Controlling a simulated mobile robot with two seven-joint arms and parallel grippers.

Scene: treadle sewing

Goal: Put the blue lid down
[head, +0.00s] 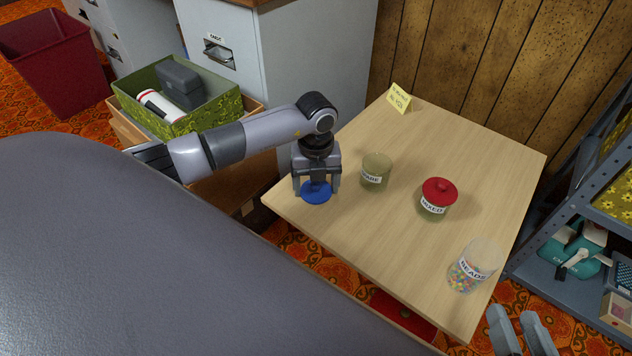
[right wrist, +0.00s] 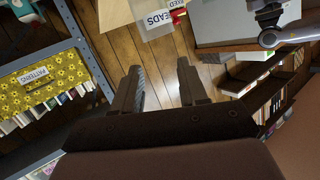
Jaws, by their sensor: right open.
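The blue lid (head: 316,194) is near the left corner of the wooden table in the head view and appears to lie flat on it. My left gripper (head: 316,188) is directly over it, pointing down. Its fingers are wide apart, one on each side of the lid, with the knob between them; whether they touch the rim is hard to tell. My right gripper (head: 522,335) is at the bottom right of the head view, beyond the table's near edge. It is open and empty in the right wrist view (right wrist: 160,82).
On the table (head: 460,148) stand a jar (head: 376,172) just right of the lid, a MIXED jar with a red lid (head: 438,198), a BEADS jar (head: 475,265) and a yellow card (head: 399,98). A green box (head: 178,97) is left. Metal shelves (head: 575,215) flank the right.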

